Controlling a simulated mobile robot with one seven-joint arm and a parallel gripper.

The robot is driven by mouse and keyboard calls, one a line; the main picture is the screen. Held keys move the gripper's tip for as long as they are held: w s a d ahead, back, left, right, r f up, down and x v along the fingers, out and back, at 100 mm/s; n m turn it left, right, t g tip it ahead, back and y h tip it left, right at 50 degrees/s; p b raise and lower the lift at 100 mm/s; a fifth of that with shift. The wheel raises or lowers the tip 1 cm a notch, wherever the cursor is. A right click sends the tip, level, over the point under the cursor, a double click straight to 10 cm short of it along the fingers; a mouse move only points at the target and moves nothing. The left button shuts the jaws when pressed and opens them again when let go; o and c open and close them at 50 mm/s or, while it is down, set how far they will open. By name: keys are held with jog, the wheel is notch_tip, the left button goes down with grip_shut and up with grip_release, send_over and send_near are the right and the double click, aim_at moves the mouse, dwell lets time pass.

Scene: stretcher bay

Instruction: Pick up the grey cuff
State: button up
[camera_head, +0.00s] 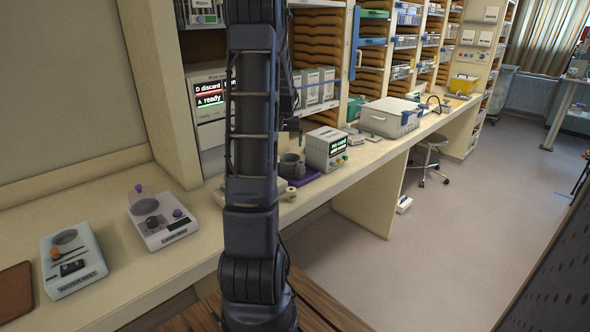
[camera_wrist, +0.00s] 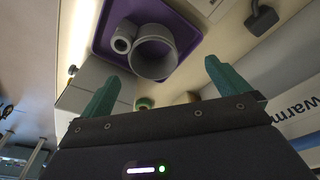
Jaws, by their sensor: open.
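A grey cuff (camera_wrist: 153,52), a wide open ring, sits in a purple tray (camera_wrist: 190,28) in the wrist view. A smaller grey roll (camera_wrist: 122,38) stands against its left side. In the head view the cuff (camera_head: 292,163) and the purple tray (camera_head: 308,178) show on the bench, just right of my arm, which hides part of them. My gripper (camera_wrist: 164,88) has its two green fingers spread wide, with nothing held between them. The cuff appears beyond the fingertips, roughly between them and apart from them.
A white box device with a display (camera_head: 326,150) stands close to the right of the tray. A large white case (camera_head: 391,117) lies farther along the bench. Two small devices (camera_head: 160,220) (camera_head: 72,259) sit at the left. Shelving rises behind; open floor lies at right.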

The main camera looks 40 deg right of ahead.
aim_at(290, 163)
jog(key=shift+w+d+f, duration=0.15)
jog(key=shift+d+f, duration=0.4)
jog(key=shift+f, duration=1.5)
jog(key=shift+w+d+f, duration=0.15)
jog(key=shift+d+f, duration=0.4)
jog(key=shift+f, duration=1.55)
jog(key=shift+w+d+f, duration=0.15)
jog(key=shift+d+f, duration=0.4)
jog(key=shift+f, duration=1.5)
jog(key=c, duration=0.9)
jog(key=shift+c, duration=0.2)
jog(key=shift+r, duration=0.2)
